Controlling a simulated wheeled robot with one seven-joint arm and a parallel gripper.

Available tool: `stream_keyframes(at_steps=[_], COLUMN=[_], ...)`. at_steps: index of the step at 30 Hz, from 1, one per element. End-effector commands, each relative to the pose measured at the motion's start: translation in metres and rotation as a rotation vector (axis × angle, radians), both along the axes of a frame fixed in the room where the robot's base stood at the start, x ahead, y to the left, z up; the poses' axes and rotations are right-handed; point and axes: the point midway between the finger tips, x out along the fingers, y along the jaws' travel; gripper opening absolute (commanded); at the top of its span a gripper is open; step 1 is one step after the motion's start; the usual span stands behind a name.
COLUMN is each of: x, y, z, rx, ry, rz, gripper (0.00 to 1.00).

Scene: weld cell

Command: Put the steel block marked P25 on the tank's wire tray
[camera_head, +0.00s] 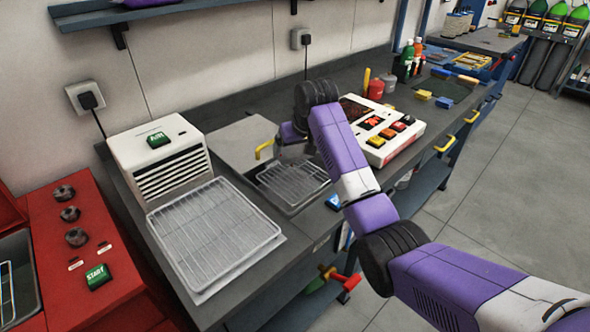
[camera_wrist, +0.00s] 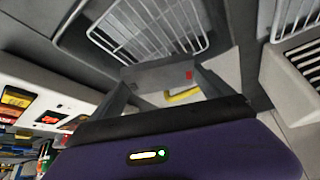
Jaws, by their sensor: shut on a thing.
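My gripper (camera_head: 294,152) points down at the back edge of the tank, beside a yellow handle (camera_head: 264,149). It is shut on a grey steel block (camera_wrist: 155,76). The block has a small red mark; no P25 can be read. In the head view my arm largely hides the block. The tank's wire tray (camera_head: 296,183) lies empty in the grey tank opening, just in front of the gripper. The tray also shows at the top of the wrist view (camera_wrist: 150,28), apart from the block.
A white blower box with a green AIR button (camera_head: 158,140) and a wide wire rack (camera_head: 213,235) stand left of the tank. A white control box with coloured buttons (camera_head: 385,130) stands right. A red machine with a START button (camera_head: 97,276) is at the far left.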

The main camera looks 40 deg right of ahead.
Motion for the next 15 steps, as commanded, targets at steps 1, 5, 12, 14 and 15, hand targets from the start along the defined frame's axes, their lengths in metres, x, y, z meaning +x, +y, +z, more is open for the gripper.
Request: stream_keyframes(at_steps=[1,5,12,14,15], x=[0.0,0.0,0.001,0.0,0.0], y=[-0.001,-0.001,-0.001,-0.001,-0.001], z=[-0.008,-0.026,-0.042,-0.05,-0.056], rx=[0.0,-0.001,-0.002,-0.001,-0.001], ry=[-0.002,-0.003,-0.005,-0.003,-0.003], rz=[-0.001,-0.001,-0.001,-0.001,-0.001], gripper=[0.18,0.18,0.18,0.18,0.18])
